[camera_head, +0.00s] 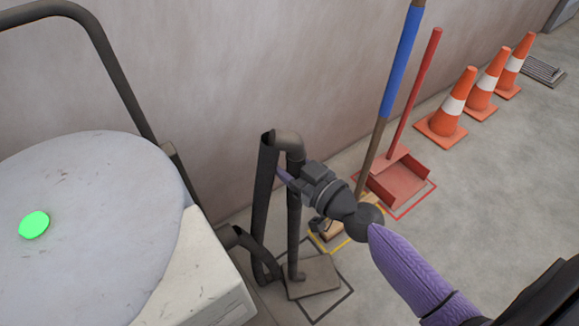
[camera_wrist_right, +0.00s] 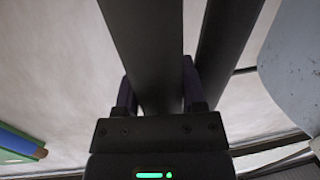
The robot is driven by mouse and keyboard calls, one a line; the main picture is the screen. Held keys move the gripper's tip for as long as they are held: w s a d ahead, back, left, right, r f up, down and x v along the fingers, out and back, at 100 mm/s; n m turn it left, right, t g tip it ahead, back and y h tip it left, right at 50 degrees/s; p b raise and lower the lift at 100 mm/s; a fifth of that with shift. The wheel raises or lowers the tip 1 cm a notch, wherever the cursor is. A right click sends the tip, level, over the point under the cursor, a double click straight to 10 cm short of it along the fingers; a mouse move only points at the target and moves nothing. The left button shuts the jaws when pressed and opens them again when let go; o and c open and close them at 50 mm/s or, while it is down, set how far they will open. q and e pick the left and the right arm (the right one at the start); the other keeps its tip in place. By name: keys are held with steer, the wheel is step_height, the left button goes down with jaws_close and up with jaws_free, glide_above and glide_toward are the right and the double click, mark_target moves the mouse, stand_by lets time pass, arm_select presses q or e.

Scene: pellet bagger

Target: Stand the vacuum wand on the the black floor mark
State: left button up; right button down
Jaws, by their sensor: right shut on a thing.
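The vacuum wand (camera_head: 293,230) is a dark upright pipe with a bent top and a flat grey-brown foot (camera_head: 313,275). My right gripper (camera_head: 289,178) is shut on the pipe just below its bend. In the right wrist view the pipe (camera_wrist_right: 150,45) runs between the two fingers (camera_wrist_right: 158,92). The black floor mark (camera_head: 347,295) is a dark outline; its right and front edges show. The foot covers the back-left part of it. I cannot tell whether the foot touches the floor. My left gripper is not in view.
A second dark pipe or hose (camera_head: 263,200) stands close left of the wand. A white machine (camera_head: 205,285) with a round grey top and green button is at left. A broom (camera_head: 395,75), red dustpan (camera_head: 397,180) and orange cones (camera_head: 445,115) line the wall. Floor at right is clear.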

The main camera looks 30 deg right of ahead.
steer(key=shift+f, duration=0.1)
steer(key=shift+c, duration=0.8)
jaws_free()
steer(key=shift+s+d, duration=0.1)
steer(key=shift+s, duration=0.25)
steer(key=b+v, duration=0.5)
steer(key=v, duration=0.6)
steer(key=s+d+f+m+g+h, duration=0.25)
steer(key=f+g, duration=0.25)
steer(key=f, duration=1)
steer(key=s+a+f+g+h, duration=0.15)
steer(key=s+f+g, duration=0.55)
steer(key=s+f, duration=0.95)
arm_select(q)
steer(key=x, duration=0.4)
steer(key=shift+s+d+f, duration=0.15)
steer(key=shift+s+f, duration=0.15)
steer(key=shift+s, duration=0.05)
arm_select(e)
steer(key=s+f+n+g+h, duration=0.1)
steer(key=s+f+g, duration=0.2)
steer(key=s, duration=0.8)
steer(key=s+a+f+n+g, duration=0.1)
steer(key=s+f+g, duration=0.3)
steer(key=s, duration=0.8)
steer(key=shift+s+a+f+g+h, duration=0.15)
steer(key=shift+a+g+h, duration=0.1)
steer(key=shift+g+h, duration=0.2)
